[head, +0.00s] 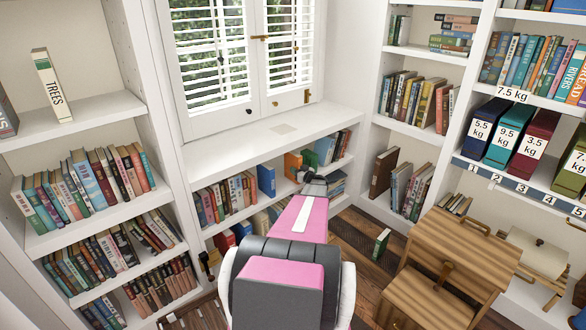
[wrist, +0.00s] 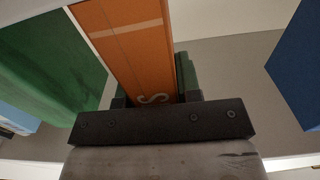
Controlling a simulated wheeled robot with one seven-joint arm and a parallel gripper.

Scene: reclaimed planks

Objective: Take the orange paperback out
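The orange paperback (head: 292,164) stands in the low shelf under the window, between a blue book and leaning green ones. In the wrist view the orange paperback (wrist: 137,45) runs up from between the two fingers of my gripper (wrist: 155,100), with a pale letter on its spine close to the palm. The fingers lie along both sides of the book with little or no gap, so the gripper looks shut on it. In the head view my gripper (head: 311,184) is at the shelf front, and my arm hides part of the shelf.
A blue book (head: 266,180) stands to the left of the paperback; it also shows in the wrist view (wrist: 300,65). A green book (wrist: 45,65) is close on the other side. The windowsill (head: 245,140) above is mostly clear. A wooden cabinet (head: 450,262) stands at right.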

